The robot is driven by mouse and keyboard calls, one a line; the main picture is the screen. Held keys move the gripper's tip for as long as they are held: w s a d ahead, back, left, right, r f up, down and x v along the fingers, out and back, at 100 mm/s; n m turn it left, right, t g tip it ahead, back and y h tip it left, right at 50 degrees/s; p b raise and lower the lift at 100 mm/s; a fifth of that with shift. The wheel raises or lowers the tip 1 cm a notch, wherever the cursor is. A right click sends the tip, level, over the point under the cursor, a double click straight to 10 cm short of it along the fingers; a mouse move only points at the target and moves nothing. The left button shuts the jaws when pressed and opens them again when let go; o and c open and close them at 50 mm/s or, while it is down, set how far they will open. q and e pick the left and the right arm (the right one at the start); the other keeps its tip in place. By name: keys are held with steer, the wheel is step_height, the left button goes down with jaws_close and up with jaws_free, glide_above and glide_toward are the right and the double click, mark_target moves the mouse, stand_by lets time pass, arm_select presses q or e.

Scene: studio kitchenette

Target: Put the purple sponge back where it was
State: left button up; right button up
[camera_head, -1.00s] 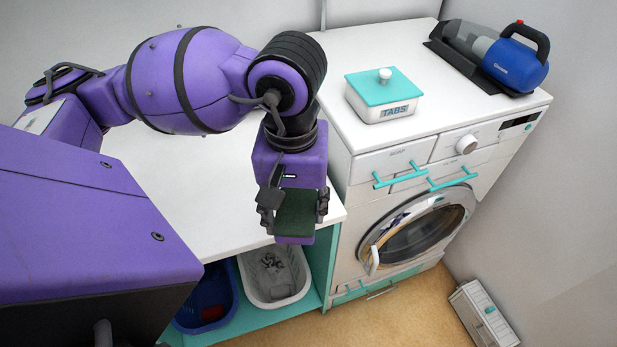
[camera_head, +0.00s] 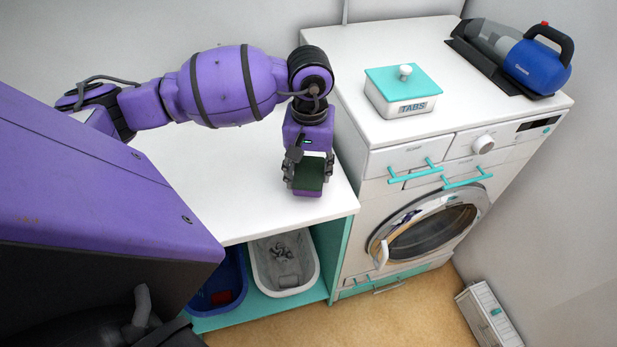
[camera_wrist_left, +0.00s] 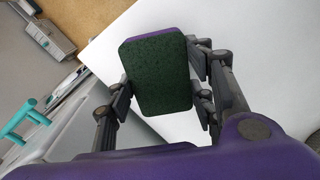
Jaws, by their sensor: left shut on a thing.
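The purple sponge (camera_head: 309,176) has a dark green scouring face and a thin purple body. My left gripper (camera_head: 308,172) is shut on it, above the white worktop near its right end. In the left wrist view the sponge (camera_wrist_left: 158,75) sits between the two fingers, green face toward the camera, with a purple edge at its top. Bare white worktop (camera_wrist_left: 200,30) shows beyond it. How far the sponge is above the worktop is hard to tell. My right gripper is not in view.
The white worktop (camera_head: 215,200) is otherwise clear. Below it stand a blue bin (camera_head: 232,275) and a white basket (camera_head: 305,282). To the right is the washing machine (camera_head: 430,230), with a TABS box (camera_head: 402,92) and a blue handheld vacuum (camera_head: 535,65) on top.

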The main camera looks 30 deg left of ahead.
mark_target(309, 171)
arm_select(q)
step_height(309, 171, down, 3)
steer(key=shift+f, duration=0.35)
steer(key=o, duration=1)
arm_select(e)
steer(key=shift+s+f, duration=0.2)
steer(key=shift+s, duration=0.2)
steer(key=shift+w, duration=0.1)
arm_select(q)
steer(key=shift+r, duration=0.1)
step_height(309, 171, up, 11)
steer(key=shift+f+b, duration=0.1)
steer(key=shift+b, duration=0.2)
steer(key=shift+r, duration=0.8)
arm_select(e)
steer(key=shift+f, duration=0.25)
arm_select(q)
steer(key=shift+f, duration=0.1)
